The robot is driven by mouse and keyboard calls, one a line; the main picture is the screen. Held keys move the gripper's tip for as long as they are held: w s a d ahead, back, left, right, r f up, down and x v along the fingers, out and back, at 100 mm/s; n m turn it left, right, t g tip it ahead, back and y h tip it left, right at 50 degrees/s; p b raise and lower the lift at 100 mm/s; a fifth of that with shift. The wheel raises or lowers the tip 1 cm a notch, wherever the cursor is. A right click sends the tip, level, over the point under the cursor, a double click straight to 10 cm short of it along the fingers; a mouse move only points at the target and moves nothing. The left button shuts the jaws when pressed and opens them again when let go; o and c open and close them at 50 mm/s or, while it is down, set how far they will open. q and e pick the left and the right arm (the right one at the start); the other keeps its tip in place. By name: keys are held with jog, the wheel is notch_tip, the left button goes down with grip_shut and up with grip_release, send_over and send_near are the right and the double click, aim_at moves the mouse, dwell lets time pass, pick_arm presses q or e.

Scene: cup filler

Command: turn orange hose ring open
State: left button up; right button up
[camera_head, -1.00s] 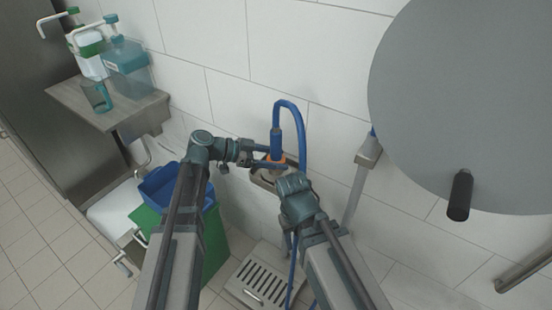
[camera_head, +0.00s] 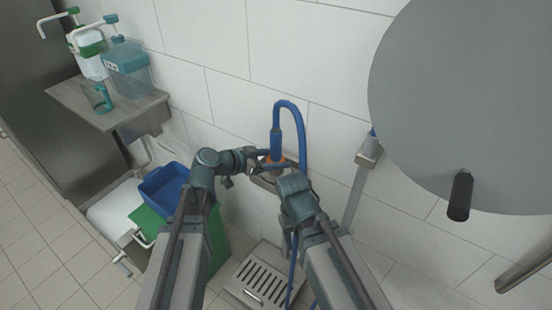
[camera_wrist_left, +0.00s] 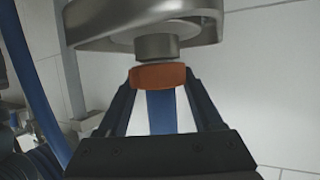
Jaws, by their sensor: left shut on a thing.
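The orange hose ring (camera_wrist_left: 158,76) sits between the two fingers of my left gripper (camera_wrist_left: 155,85) in the left wrist view. The fingers are shut on it from both sides. A metal collar and a rounded metal holder (camera_wrist_left: 150,22) adjoin the ring at the top of that view. The blue hose (camera_wrist_left: 161,112) shows between the fingers. In the head view my left gripper (camera_head: 267,161) is at the base of the upright blue hose fitting (camera_head: 276,142), and the ring is mostly hidden. My right arm folds just right of it; its jaws cannot be made out.
The blue hose loops up and down beside the tiled wall (camera_head: 220,95). A large grey disc (camera_head: 460,90) with a black handle (camera_head: 460,196) takes up the upper right. A blue bin (camera_head: 163,184) stands at left, and a slotted metal tray (camera_head: 262,275) lies below.

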pick_arm(q)
jog(key=shift+s+n+t+y, duration=0.1)
jog(key=shift+n+t+y, duration=1)
jog(key=shift+n+t, duration=0.35)
jog(key=o, duration=1.4)
jog(key=shift+c, duration=0.2)
jog(key=shift+r, duration=0.1)
